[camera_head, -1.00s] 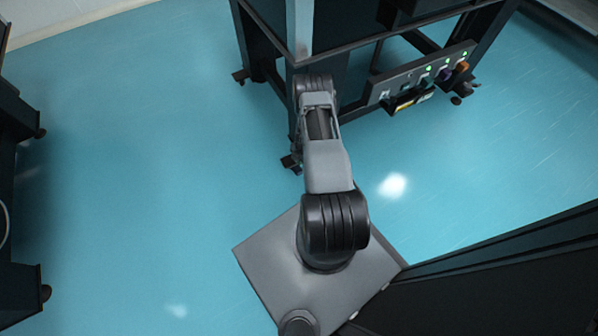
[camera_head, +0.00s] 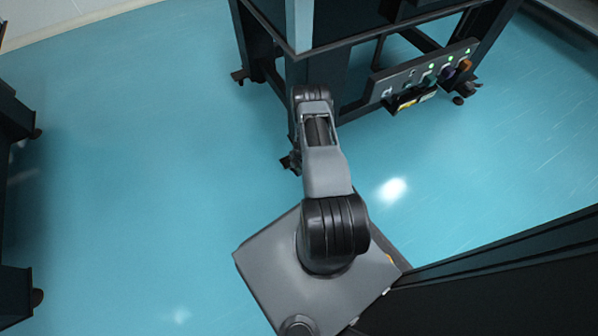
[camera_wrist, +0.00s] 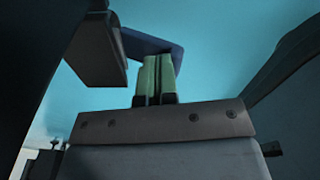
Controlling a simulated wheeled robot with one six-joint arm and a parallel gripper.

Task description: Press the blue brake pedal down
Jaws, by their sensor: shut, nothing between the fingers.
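In the wrist view my gripper (camera_wrist: 156,78) is shut, its two green fingers together with nothing between them. A dark blue angled piece (camera_wrist: 150,42), which looks like the brake pedal, shows right behind and around the fingertips. I cannot tell whether the fingers touch it. A dark block (camera_wrist: 97,45) stands close on the left of the fingers. In the head view my arm reaches toward the near leg of the optical table, and my gripper is hidden. A dark caster (camera_head: 290,162) shows at the foot of that leg; no blue pedal can be made out there.
The optical table (camera_head: 300,58) stands ahead, its corner close to my arm. A panel with several lit knobs (camera_head: 422,75) hangs on its right side. Dark furniture stands at the left edge and a dark panel (camera_head: 500,285) at the lower right. The blue floor (camera_head: 150,190) is open on the left.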

